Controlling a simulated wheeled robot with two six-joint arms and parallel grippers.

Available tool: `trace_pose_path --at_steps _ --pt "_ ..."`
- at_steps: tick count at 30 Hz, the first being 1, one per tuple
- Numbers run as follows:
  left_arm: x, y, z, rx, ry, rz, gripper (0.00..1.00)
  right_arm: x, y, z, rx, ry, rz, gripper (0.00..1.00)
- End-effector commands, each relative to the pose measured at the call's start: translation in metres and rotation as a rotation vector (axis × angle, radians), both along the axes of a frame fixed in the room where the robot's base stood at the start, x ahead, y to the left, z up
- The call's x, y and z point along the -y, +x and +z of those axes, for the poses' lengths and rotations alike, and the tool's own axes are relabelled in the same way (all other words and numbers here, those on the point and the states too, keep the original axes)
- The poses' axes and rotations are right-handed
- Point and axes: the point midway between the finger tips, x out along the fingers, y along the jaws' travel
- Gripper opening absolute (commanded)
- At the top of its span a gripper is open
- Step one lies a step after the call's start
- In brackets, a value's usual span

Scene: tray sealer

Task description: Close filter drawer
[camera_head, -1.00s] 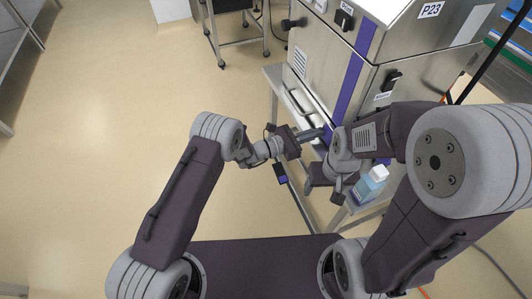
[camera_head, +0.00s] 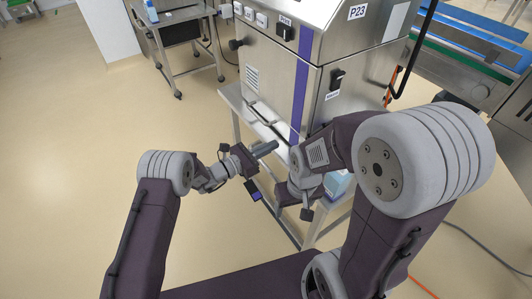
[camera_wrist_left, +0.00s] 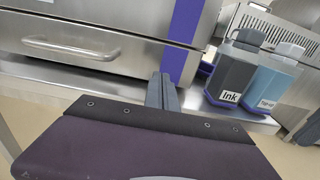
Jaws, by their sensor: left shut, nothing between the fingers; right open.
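The filter drawer shows in the left wrist view as a steel front with a bar handle (camera_wrist_left: 70,48), low on the tray sealer (camera_wrist_left: 110,15). In the head view, its handle (camera_head: 268,120) is at the machine's lower left front. The drawer front looks close to the machine body; I cannot tell whether a gap is left. My left gripper (camera_head: 265,149) is shut and empty, in front of the machine and to the right of the handle, apart from it. Its fingers (camera_wrist_left: 161,92) point toward the purple strip. My right gripper (camera_head: 290,192) is open by the bench edge; its fingertips are hard to make out.
An ink bottle (camera_wrist_left: 234,70) and a light blue bottle (camera_wrist_left: 273,78) stand on the bench right of my left fingers. The steel bench (camera_head: 233,97) runs under the machine. A wheeled cart (camera_head: 175,45) stands behind left. The floor at left is clear.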

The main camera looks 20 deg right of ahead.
Motion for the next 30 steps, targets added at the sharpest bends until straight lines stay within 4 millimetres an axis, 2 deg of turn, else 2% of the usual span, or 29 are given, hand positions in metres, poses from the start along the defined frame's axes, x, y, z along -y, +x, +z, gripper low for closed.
trace_pose_path --at_steps 1,3,9,14,23,26,29,30 --pt "-0.016 -0.004 0.005 -0.006 0.001 0.006 0.0 0.0 0.001 0.009 0.003 0.0 0.0 0.67" --pt "-0.035 -0.01 0.004 -0.006 0.001 0.006 0.0 0.0 0.001 0.011 0.004 0.0 0.0 0.67" --pt "-0.073 -0.023 0.002 -0.006 0.001 0.004 0.0 0.0 0.001 0.015 0.004 0.0 0.0 0.67" --pt "-0.084 -0.027 0.001 -0.004 0.002 0.002 0.0 0.0 0.001 0.016 0.004 0.0 0.0 0.67" --pt "-0.085 -0.027 0.001 -0.005 0.002 0.003 0.0 0.0 0.001 0.016 0.004 0.0 0.0 0.67" --pt "-0.088 -0.018 0.02 0.037 -0.005 0.012 0.0 0.0 0.001 0.016 0.003 0.0 0.0 0.67" --pt "-0.094 -0.003 0.079 0.146 -0.019 0.026 0.0 0.0 0.001 0.016 0.003 0.0 0.0 0.67" --pt "-0.096 -0.009 0.109 0.198 -0.013 0.002 0.0 0.0 0.001 0.016 0.003 0.0 0.0 0.67"
